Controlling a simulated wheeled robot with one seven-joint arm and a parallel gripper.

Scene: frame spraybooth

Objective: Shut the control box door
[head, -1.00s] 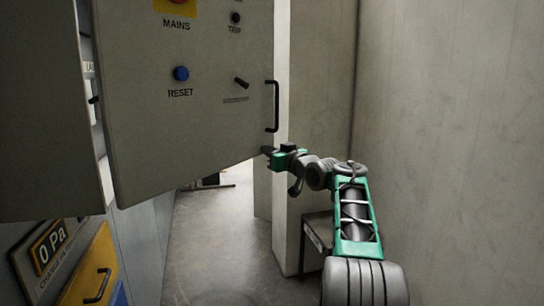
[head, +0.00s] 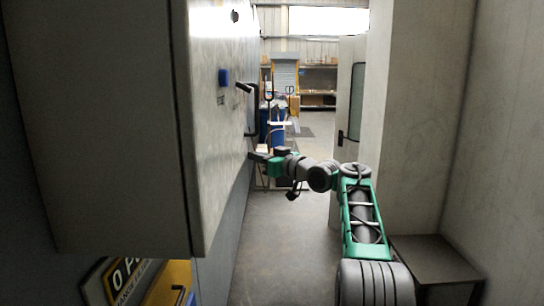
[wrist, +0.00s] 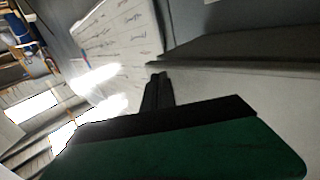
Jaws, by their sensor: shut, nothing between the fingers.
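The control box (head: 95,130) stands at the left in the head view, with its grey side towards me. Its door (head: 212,150) shows at a steep slant, roughly in line with the wall beyond, and looks closed or nearly so. Its far edge is hard to see, so I cannot tell whether a gap remains. The door carries a blue knob (head: 223,77), a dark switch (head: 243,88) and a black handle (head: 252,112). My gripper (head: 254,156) is shut and empty, at the door's far lower edge, below the handle. I cannot tell whether it touches. Its fingers also show in the wrist view (wrist: 157,92).
A pressure sign (head: 122,280) and a yellow panel (head: 172,285) are below the box. A low grey bench (head: 432,258) stands at the right by a pale wall (head: 420,120). The floor (head: 285,235) ahead is clear, leading to a workshop area.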

